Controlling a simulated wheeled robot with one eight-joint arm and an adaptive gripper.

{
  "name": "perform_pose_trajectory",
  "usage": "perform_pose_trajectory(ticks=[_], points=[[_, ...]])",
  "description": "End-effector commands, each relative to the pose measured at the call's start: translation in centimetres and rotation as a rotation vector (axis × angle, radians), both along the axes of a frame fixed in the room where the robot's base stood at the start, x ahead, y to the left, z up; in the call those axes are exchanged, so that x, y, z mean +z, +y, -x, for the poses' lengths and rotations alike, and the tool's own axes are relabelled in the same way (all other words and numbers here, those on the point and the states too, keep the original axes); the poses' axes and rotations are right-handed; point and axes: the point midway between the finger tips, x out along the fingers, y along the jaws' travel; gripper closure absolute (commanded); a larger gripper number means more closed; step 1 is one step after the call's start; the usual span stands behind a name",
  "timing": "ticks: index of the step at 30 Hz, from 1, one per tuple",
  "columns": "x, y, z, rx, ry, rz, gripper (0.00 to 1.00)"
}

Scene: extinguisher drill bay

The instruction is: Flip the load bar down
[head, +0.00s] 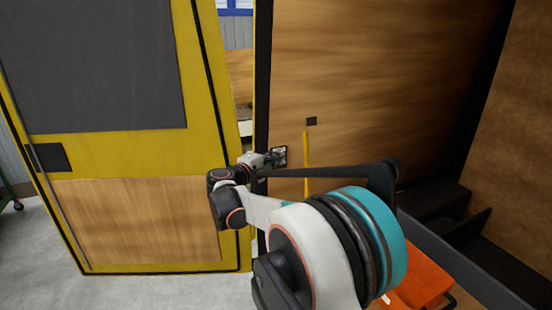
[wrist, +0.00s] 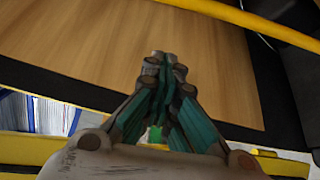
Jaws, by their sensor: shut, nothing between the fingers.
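A thin yellow bar (head: 306,165), which looks like the load bar, stands upright along the wood-panelled wall. Its lower part is hidden behind my arm. A yellow bar (wrist: 240,15) also crosses the top of the wrist view at a slant; I take it to be the same one. My gripper (head: 271,158) is to the left of the bar, close to the wood wall, and does not appear to touch the bar. In the wrist view my gripper (wrist: 163,62) has its fingertips together, with nothing between them, over the wood surface.
A yellow-framed door (head: 212,100) with a dark pane and wood lower panel stands at the left. A small dark plate (head: 311,121) is on the wood wall (head: 400,60) by the bar's top. An orange object (head: 425,282) lies lower right. Grey floor (head: 150,290) is clear below the door.

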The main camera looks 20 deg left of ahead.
Motion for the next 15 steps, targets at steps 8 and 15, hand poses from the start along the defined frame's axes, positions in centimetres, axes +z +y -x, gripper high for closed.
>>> perform_pose_trajectory(ticks=[8,15], points=[[-0.4,-1.0,-5.0,-0.001,0.001,-0.001,1.0],[-0.3,-2.3,-6.4,0.001,0.0,0.0,1.0]])
